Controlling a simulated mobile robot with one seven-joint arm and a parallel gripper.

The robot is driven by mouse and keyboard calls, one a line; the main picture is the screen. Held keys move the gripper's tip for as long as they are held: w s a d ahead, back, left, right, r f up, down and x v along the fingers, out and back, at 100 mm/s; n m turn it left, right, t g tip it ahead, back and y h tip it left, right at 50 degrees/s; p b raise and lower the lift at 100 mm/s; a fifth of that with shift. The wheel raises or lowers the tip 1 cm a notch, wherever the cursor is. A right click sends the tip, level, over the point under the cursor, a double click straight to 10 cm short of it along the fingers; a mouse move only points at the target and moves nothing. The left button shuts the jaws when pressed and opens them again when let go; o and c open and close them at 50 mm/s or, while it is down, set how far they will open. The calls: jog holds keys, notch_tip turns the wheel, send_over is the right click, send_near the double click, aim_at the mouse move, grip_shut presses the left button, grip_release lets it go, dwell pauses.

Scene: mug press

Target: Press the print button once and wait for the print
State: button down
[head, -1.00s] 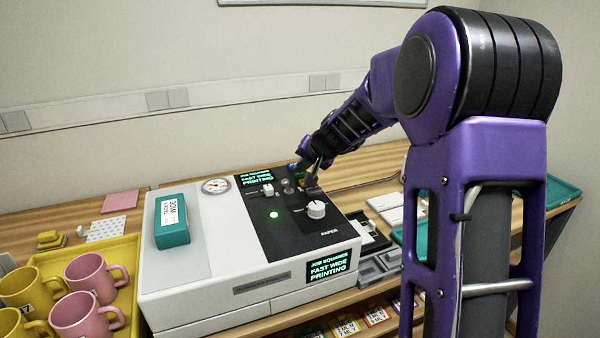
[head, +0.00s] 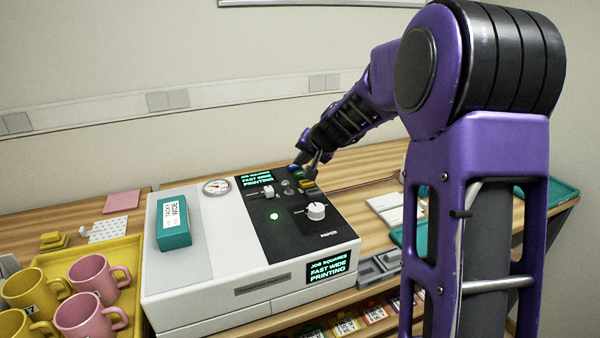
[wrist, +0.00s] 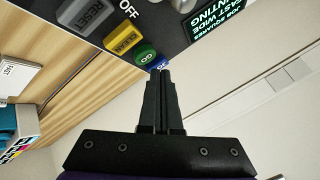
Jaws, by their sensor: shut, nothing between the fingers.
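The white and black printing machine (head: 215,285) stands on the wooden counter. Its front display (head: 331,271) and top display (head: 256,177) both read "JOB SQUARES FAST WIDE PRINTING". A green light (head: 274,216) glows on the black panel. In the wrist view a row of buttons shows: a grey RESET button (wrist: 92,16), a yellow CLEAN button (wrist: 123,42), a green GO button (wrist: 146,56) and a blue button (wrist: 159,63). My gripper (wrist: 160,74) is shut and empty, its tips close to the blue button and partly hiding it. I cannot tell whether they touch.
A teal box (head: 174,226) and a round gauge (head: 216,187) are on the machine's top. A yellow tray (head: 128,252) with pink and yellow mugs is at the left. A teal tray (head: 561,190) is at the right.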

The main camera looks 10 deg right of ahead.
aim_at(301, 175)
jog(key=shift+r+p, duration=1.5)
jog(key=shift+r, duration=0.85)
